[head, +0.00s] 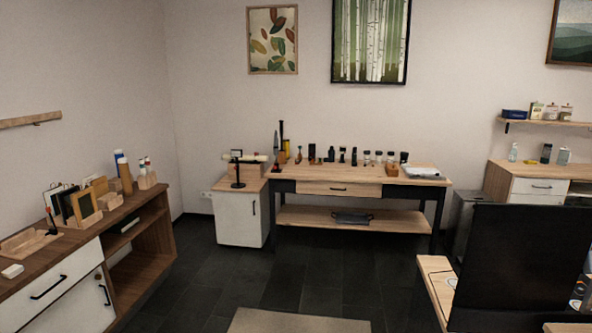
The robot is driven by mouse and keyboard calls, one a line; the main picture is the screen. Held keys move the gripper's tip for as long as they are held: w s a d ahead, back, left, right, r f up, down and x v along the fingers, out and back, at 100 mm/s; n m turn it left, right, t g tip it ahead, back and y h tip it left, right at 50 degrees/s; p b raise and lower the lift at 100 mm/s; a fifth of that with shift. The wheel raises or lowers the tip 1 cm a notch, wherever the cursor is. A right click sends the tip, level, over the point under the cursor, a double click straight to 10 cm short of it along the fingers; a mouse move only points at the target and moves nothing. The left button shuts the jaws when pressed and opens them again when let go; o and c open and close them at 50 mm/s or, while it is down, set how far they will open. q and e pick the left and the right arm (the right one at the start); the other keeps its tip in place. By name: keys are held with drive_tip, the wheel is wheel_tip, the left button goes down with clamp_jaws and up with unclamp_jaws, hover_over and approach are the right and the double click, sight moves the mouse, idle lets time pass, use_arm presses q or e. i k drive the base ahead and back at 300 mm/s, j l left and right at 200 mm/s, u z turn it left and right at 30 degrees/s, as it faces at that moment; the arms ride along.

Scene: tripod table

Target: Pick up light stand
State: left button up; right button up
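I cannot clearly identify a light stand in the head view. A small black stand (238,172) with a pale horizontal bar across it stands upright on the small white cabinet (238,217) at the back. I cannot tell whether it is the light stand. No tripod legs are clearly visible. Neither of my grippers shows in this view.
A wooden workbench (338,222) with several small items stands against the back wall. A sideboard (150,222) runs along the left. A large dark panel (520,265) blocks part of the right side. The dark floor (320,280) is open in the middle, with a beige rug (295,322) in front.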

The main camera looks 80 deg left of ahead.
sight(238, 185)
drive_tip(key=u, duration=3.2)
drive_tip(key=i+z, duration=0.35)
drive_tip(key=i, duration=1.7)
drive_tip(key=i+l, duration=0.1)
drive_tip(key=i, duration=3.4)
